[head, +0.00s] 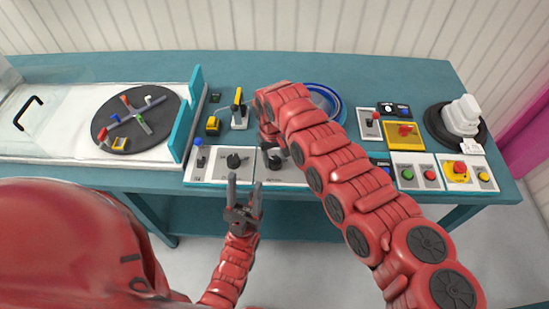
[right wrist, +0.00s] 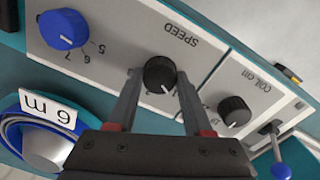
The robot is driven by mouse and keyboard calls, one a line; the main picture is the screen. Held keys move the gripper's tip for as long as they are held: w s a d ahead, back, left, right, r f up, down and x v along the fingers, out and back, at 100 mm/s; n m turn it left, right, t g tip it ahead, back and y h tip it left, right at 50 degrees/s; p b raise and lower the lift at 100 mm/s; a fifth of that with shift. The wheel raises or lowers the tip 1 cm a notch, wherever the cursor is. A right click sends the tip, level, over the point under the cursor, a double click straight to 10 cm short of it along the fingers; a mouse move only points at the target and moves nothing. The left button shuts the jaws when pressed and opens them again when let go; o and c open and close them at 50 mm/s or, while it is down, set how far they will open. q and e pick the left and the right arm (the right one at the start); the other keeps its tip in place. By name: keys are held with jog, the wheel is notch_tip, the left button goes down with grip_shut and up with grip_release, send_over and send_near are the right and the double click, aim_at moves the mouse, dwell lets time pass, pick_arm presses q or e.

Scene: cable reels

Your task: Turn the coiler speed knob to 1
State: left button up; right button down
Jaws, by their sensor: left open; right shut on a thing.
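The coiler speed knob (right wrist: 159,73) is a round black knob on a white panel marked SPEED, seen upside down in the right wrist view. My right gripper (right wrist: 159,80) is shut on it, one finger on each side. A pale mark shows at the knob's lower edge; the fingers hide part of the scale, so I cannot tell the setting. In the head view my right arm largely covers this spot. My left gripper (head: 243,190) is open and empty, in front of the table's front edge.
A second black knob (right wrist: 234,110), marked COIL, and a blue-tipped lever (right wrist: 280,171) are beside it. A blue numbered knob (right wrist: 62,29) is on the other side. A blue reel (right wrist: 45,140) labelled 6 m is close by. Button boxes (head: 418,174) stand at the right.

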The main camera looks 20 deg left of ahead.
aim_at(273, 160)
jog(key=shift+c, duration=1.5)
grip_release()
notch_tip(273, 160, up, 17)
jog(key=b, duration=0.3)
jog(key=shift+s+a+r, duration=0.2)
jog(key=shift+a, duration=0.05)
